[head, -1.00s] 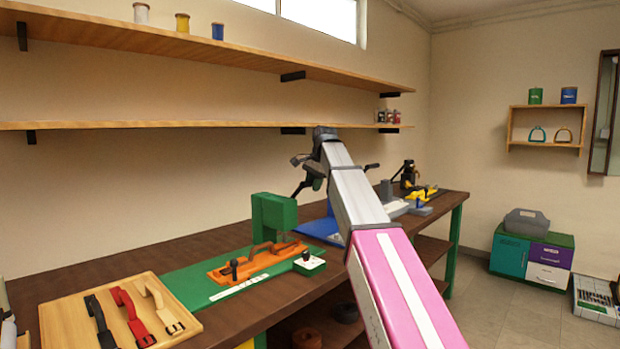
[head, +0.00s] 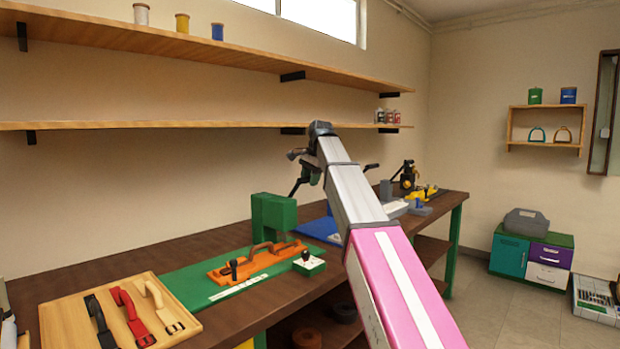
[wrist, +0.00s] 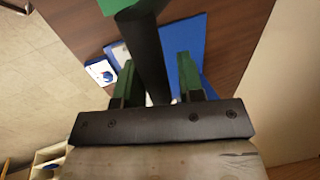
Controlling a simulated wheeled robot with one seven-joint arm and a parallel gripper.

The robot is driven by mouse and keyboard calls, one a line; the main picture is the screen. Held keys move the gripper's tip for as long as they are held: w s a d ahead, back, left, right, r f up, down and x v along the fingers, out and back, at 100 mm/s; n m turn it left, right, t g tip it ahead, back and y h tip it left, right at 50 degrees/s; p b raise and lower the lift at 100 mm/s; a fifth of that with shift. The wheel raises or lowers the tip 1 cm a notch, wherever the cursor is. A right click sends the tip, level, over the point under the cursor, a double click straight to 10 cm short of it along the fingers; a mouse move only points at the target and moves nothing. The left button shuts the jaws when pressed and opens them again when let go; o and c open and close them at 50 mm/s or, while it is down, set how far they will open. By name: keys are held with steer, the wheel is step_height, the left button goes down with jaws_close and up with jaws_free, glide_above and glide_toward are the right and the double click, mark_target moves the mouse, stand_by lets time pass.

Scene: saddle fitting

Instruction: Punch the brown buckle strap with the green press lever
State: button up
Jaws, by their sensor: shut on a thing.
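The green press (head: 273,214) stands on the bench at the back of a green mat. Its dark lever (head: 298,188) rises to the right of the press head, near my gripper (head: 312,172). In the wrist view my gripper (wrist: 156,75) has its two green-tipped fingers on either side of the black lever bar (wrist: 147,50) and is shut on it. A brown strap (head: 262,247) arches over the orange jig (head: 240,266) in front of the press. The strap's far end and the punch point are hard to make out.
A wooden board (head: 60,312) at front left holds black, red and beige straps. A blue mat (head: 320,231) and a black-and-yellow press (head: 407,176) lie further right. Shelves (head: 200,126) run along the wall behind.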

steer(key=shift+o, duration=0.2)
steer(key=shift+w+a+r, duration=0.15)
steer(key=shift+w+r, duration=0.05)
steer(key=o, duration=0.5)
steer(key=shift+f, duration=0.1)
steer(key=shift+s, duration=0.1)
steer(key=v, duration=0.6)
steer(key=shift+s, duration=0.1)
